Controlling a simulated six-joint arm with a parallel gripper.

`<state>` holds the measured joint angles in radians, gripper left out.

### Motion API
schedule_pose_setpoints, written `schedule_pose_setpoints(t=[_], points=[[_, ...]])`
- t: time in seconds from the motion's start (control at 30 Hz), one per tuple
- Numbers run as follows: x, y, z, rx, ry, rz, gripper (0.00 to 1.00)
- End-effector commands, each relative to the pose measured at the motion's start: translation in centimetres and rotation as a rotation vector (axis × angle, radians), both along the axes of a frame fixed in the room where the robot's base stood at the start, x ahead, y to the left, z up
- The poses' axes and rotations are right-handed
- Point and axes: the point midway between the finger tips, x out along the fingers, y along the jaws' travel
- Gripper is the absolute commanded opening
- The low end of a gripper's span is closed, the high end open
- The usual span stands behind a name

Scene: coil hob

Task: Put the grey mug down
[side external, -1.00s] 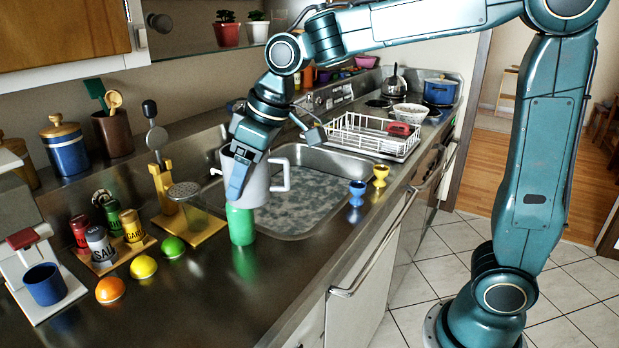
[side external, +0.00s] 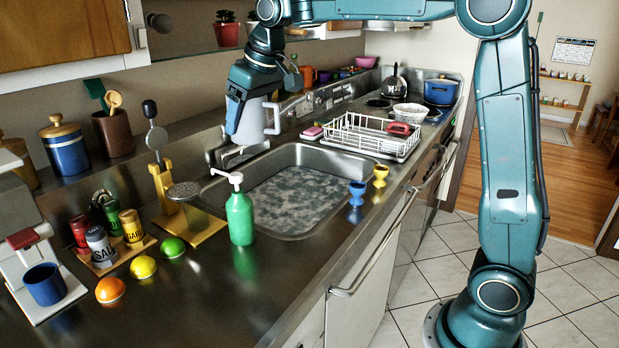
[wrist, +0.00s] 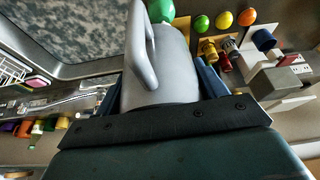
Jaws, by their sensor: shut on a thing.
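The grey mug (side external: 252,124) is held in my gripper (side external: 240,114), its handle pointing right in the side view. It appears raised near the back left edge of the sink, in front of the tap; the gap below it is hard to judge. The wrist view shows the grey mug (wrist: 168,68) large, with its handle on the left and blue fingers (wrist: 160,92) on either side. My gripper is shut on it. The mug's inside is not visible.
Two egg cups (side external: 356,193) are at the front edge. The counter (side external: 215,285) in front of the bottle is clear.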

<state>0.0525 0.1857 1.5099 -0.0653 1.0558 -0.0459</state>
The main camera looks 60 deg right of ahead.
Motion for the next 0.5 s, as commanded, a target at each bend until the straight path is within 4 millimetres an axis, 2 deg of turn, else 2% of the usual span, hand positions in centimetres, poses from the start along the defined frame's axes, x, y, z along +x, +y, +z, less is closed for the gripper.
schedule_pose_setpoints(t=[0.03, 0.2, 0.5], points=[[1.1, -2.0, 0.0, -0.001, -0.002, -0.053, 0.40], [3.5, -7.4, -0.1, 0.001, -0.003, -0.202, 0.40], [5.0, -12.9, -0.4, 0.005, -0.004, -0.344, 0.40]])
